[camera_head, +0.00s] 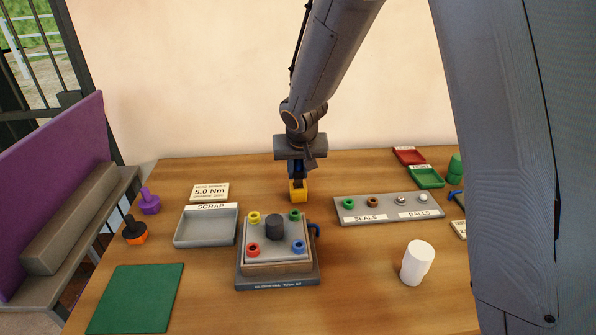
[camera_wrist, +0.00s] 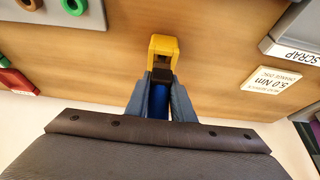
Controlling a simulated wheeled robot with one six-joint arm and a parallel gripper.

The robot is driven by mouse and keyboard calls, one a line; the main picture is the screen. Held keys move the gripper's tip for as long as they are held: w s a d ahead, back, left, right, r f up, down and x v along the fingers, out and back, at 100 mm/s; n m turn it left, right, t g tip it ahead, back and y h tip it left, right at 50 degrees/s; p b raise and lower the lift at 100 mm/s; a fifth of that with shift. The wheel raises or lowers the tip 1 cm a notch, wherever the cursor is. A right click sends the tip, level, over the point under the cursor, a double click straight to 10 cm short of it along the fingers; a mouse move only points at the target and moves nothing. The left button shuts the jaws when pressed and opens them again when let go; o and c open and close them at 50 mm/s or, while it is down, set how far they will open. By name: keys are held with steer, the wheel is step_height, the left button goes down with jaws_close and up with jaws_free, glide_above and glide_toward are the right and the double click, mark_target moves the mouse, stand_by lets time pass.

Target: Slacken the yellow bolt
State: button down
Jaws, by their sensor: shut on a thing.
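My gripper (camera_head: 297,178) is shut on a blocky yellow tool with a dark upper part (camera_head: 298,192). It holds the tool behind the valve-like fixture, over the back middle of the table. In the wrist view the yellow tool (camera_wrist: 164,47) shows beyond the fingertips (camera_wrist: 160,80). I cannot tell whether its underside touches the table. The yellow bolt (camera_head: 254,217) is a small ring-topped piece at the back left corner of the fixture (camera_head: 277,267). The gripper is behind it and to its right, apart from it.
The fixture also carries green, red and blue bolts around a dark cylinder (camera_head: 275,227). A scrap tray (camera_head: 205,240) is left. A seals and balls rack (camera_head: 388,208) and white cylinder (camera_head: 417,263) are right. Orange (camera_head: 135,232) and purple (camera_head: 149,201) tools stand far left.

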mark_target(299, 171)
steer(key=shift+f+b, duration=0.85)
steer(key=shift+b, duration=0.1)
steer(key=c, duration=1.5)
jaws_free()
steer(key=shift+o, duration=0.2)
steer(key=shift+v, duration=3.9)
steer(key=s+d+f+g, duration=0.1)
steer(key=s+d+f, duration=0.1)
steer(key=s+d, duration=0.2)
steer(key=s+d+f+g, duration=0.2)
steer(key=s+d, duration=0.2)
steer(key=s, duration=0.7)
steer(key=s+d+f+g, duration=0.1)
steer(key=s+d+f, duration=0.2)
steer(key=s+d, duration=0.2)
steer(key=shift+s, duration=1.7)
